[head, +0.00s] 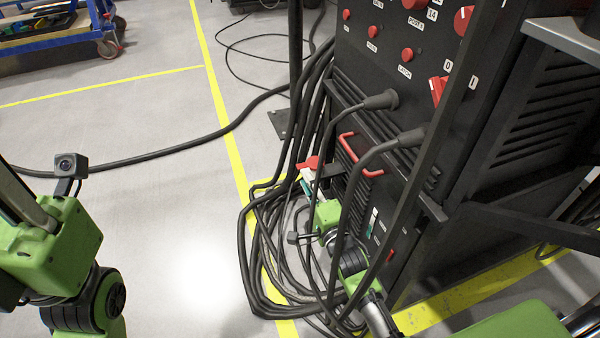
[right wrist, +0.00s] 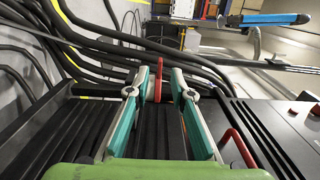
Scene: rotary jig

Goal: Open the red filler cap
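The red filler cap (head: 308,163) shows low beside the dark cabinet, at the tip of my right gripper (head: 306,184). In the right wrist view the upright red part of the cap (right wrist: 160,80) stands between the two teal and grey fingers of my right gripper (right wrist: 160,84). The cap's base and mount are hidden. My left arm (head: 55,245) is at the left edge of the head view, far from the cap. Its fingers are not clearly visible.
The dark cabinet (head: 400,92) carries red knobs, a red handle (head: 352,160) and two plugged cables. Thick black cables (head: 258,225) hang and coil around my right arm. A blue cart (head: 60,28) stands at the back left. The floor between is clear except for one cable.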

